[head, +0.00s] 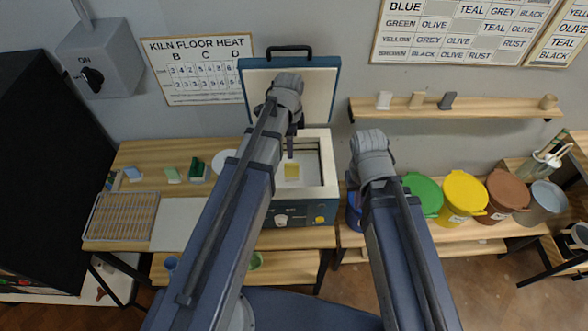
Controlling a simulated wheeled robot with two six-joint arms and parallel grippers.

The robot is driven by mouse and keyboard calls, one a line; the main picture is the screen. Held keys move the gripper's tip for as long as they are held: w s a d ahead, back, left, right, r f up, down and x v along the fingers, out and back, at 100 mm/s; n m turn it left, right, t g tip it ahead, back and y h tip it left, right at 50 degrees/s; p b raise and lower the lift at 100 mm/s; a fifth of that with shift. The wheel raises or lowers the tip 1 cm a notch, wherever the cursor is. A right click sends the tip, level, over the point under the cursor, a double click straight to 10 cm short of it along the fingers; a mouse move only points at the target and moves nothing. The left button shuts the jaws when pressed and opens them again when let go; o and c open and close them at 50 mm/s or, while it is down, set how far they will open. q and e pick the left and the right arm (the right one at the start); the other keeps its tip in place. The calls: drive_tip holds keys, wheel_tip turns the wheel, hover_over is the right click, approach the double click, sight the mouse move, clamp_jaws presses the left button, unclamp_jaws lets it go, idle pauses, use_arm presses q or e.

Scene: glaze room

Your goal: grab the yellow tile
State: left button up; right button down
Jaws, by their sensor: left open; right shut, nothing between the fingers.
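The yellow tile (291,171) stands inside the open chamber of the small teal kiln (284,211), below my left gripper. My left gripper (290,150) points down over the kiln opening, just above the tile; it is open and does not hold the tile. Its fingers are seen almost edge on, so the gap between them is hard to make out. My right arm reaches up to the right of the kiln, and its own links hide its gripper.
The kiln lid (318,95) is raised against the wall. On the left bench are a wooden rack (121,216) and several small tiles. Lidded buckets, including a green one (424,193) and a yellow one (463,194), stand on the right. A wall shelf (455,109) is above them.

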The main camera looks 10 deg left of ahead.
sight(291, 164)
use_arm(q)
wheel_tip(291, 164, down, 4)
drive_tip(key=b, duration=0.2)
drive_tip(key=shift+w+r+b, duration=0.15)
drive_tip(key=shift+r+b, duration=0.1)
drive_tip(key=shift+b, duration=0.15)
drive_tip(key=shift+w+f+b, duration=0.2)
drive_tip(key=shift+f+b, duration=0.4)
drive_tip(key=shift+f, duration=0.05)
drive_tip(key=f+b, duration=0.8)
drive_tip(key=shift+s+d, duration=0.15)
drive_tip(key=shift+d, duration=0.05)
drive_tip(key=shift+r, duration=0.15)
clamp_jaws()
